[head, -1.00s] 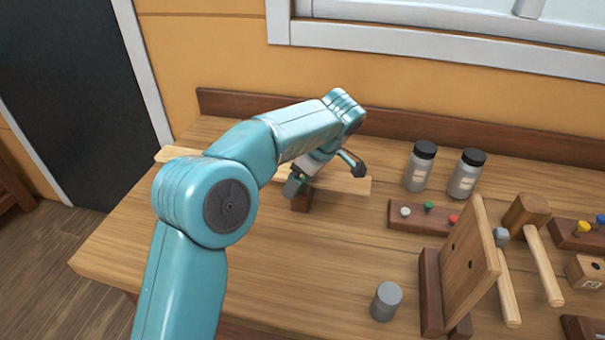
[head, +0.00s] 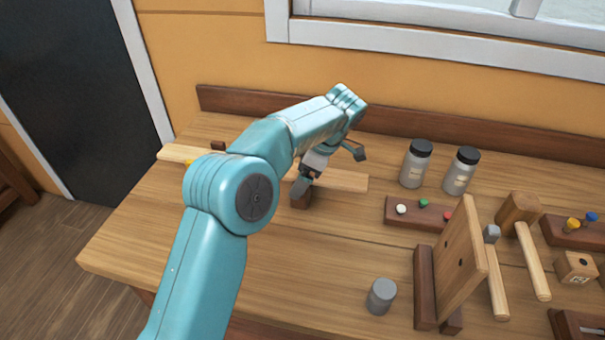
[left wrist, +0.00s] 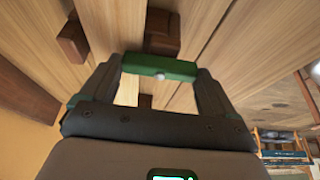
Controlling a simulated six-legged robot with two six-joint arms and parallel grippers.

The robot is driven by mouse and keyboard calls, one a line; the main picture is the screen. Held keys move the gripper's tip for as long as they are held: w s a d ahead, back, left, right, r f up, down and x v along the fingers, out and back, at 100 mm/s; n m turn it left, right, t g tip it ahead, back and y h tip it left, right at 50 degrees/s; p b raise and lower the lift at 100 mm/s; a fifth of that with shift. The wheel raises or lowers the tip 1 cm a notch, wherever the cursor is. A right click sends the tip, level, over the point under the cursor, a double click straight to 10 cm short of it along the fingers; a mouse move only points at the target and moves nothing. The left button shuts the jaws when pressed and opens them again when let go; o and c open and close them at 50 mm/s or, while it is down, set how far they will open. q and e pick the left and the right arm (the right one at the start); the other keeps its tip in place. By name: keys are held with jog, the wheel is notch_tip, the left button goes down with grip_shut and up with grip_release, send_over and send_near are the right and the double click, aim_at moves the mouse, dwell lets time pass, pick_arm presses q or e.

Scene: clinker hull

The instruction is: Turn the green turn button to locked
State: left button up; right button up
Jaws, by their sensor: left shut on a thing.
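A dark wooden block (left wrist: 162,28) lies just beyond the bar. In the head view my left gripper (head: 303,184) is low over a dark block (head: 301,198) beside a pale plank (head: 340,180). The gripper hides the button there. No locked mark is visible. My right gripper is out of view.
Two jars (head: 416,163) with black lids stand right of the arm. A peg strip (head: 398,221), an upright wooden board (head: 462,262), mallets (head: 530,250) and a grey cylinder (head: 382,296) are farther right. The front left of the bench (head: 140,235) is clear.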

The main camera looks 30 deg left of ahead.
pick_arm(q)
jog(key=o, duration=0.8)
jog(key=shift+a, duration=0.1)
jog(key=shift+r, duration=0.1)
jog(key=p+v, duration=0.8)
jog(key=v, duration=0.8)
jog(key=shift+r+p, duration=0.15)
jog(key=shift+p, duration=0.15)
jog(key=shift+s, duration=0.1)
